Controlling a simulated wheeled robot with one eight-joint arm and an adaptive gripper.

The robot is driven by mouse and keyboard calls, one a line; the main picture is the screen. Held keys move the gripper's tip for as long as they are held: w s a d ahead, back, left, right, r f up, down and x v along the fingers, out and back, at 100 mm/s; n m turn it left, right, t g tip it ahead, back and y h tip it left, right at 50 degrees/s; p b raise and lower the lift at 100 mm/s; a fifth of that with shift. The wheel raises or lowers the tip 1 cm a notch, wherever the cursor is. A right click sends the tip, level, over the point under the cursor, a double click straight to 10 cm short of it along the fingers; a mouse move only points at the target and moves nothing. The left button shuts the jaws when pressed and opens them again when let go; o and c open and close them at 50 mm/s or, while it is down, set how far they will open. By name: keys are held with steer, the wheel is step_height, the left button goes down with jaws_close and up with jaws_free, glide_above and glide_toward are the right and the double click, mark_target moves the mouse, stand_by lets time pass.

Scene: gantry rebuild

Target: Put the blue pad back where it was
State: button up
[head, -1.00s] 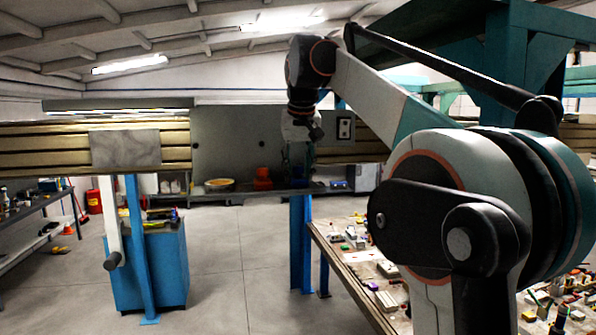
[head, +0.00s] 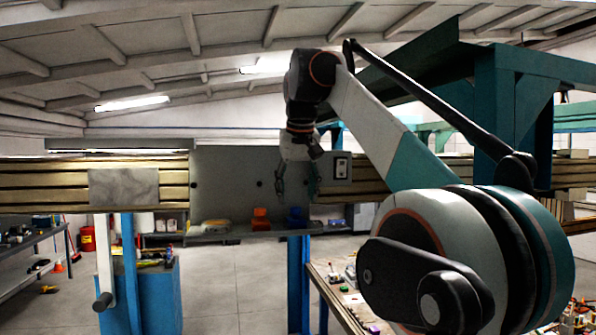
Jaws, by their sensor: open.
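I cannot make out the blue pad for sure. A small dark blue thing (head: 297,217) shows on the far shelf, just below my gripper in the picture, but it looks more like a bin or block. My gripper (head: 297,190) hangs downward at the end of my arm, in front of the grey panel (head: 235,180). Its thin dark fingers are apart, and I see nothing held between them. The fingers blend into the panel, so their distance from it is hard to tell.
A horizontal beam (head: 60,182) carries the panel and a marbled plate (head: 124,187). A blue post (head: 300,280) stands below. An orange bin (head: 261,219) and a yellow item (head: 215,225) sit on the far shelf. A cluttered table (head: 330,285) is at lower right. Floor is open at centre.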

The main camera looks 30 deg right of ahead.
steer(key=d+v, duration=0.1)
steer(key=v, duration=0.5)
steer(key=shift+a+r+p, duration=0.3)
steer(key=shift+a+r, duration=0.1)
steer(key=shift+a, duration=0.1)
steer(key=shift+s, duration=0.1)
